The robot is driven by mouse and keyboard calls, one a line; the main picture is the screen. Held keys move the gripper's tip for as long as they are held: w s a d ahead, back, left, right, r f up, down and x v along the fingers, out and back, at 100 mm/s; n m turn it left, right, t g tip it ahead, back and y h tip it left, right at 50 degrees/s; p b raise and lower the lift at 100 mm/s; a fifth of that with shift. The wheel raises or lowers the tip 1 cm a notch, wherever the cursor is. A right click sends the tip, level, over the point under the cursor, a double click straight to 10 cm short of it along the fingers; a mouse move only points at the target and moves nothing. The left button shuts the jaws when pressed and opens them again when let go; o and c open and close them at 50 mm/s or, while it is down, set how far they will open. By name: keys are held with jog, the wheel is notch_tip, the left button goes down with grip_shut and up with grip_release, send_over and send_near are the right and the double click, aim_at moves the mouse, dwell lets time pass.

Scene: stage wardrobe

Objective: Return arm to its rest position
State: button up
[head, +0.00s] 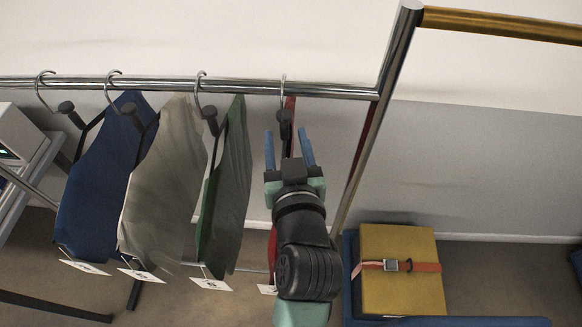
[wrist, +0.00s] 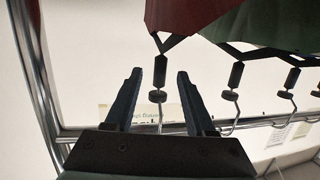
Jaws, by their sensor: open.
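My gripper (head: 287,146) is open, its two blue fingers pointing up towards the clothes rail (head: 240,87). In the head view it stands in front of the red garment (head: 272,246), hiding most of it. That garment hangs from the rail by a hook and a dark hanger neck (head: 284,118). In the wrist view the open gripper (wrist: 159,78) has the hanger neck (wrist: 160,70) between its fingers as seen, with no finger visibly touching it. The red cloth (wrist: 185,14) is at the top of that view. I cannot tell how far the hanger is from the fingers.
Left of my gripper hang a green (head: 232,180), a grey-beige (head: 165,180) and a blue garment (head: 95,190), with white tags below. A metal upright (head: 372,135) stands to the right. A yellow strapped box (head: 402,292) sits low right on a blue surface. A grey device stands far left.

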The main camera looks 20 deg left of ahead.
jog(key=b+v, duration=0.1)
jog(key=v, duration=0.5)
jog(key=shift+s+d+b, duration=0.15)
jog(key=shift+s+b, duration=0.2)
jog(key=shift+b, duration=0.05)
jog(key=shift+r, duration=0.1)
jog(key=w+d+r+m+t+h, duration=0.1)
jog(key=w+d+r+t, duration=0.1)
jog(key=r, duration=0.6)
jog(key=w+d+r+t+h, duration=0.1)
jog(key=w+d+r+t, duration=0.15)
jog(key=r, duration=0.55)
jog(key=w+d+r+m+t+h, duration=0.1)
jog(key=r+t, duration=0.2)
jog(key=r, duration=0.4)
jog(key=s+d+r+m+t+h, duration=0.1)
jog(key=s+d+r+t+h, duration=0.1)
jog(key=r, duration=0.7)
jog(key=s+d+r+m+t+h, duration=0.2)
jog(key=s+d+r+t, duration=0.1)
jog(key=r, duration=0.6)
jog(key=shift+s+r+t, duration=0.25)
jog(key=shift+s+t, duration=0.2)
jog(key=shift+s, duration=0.4)
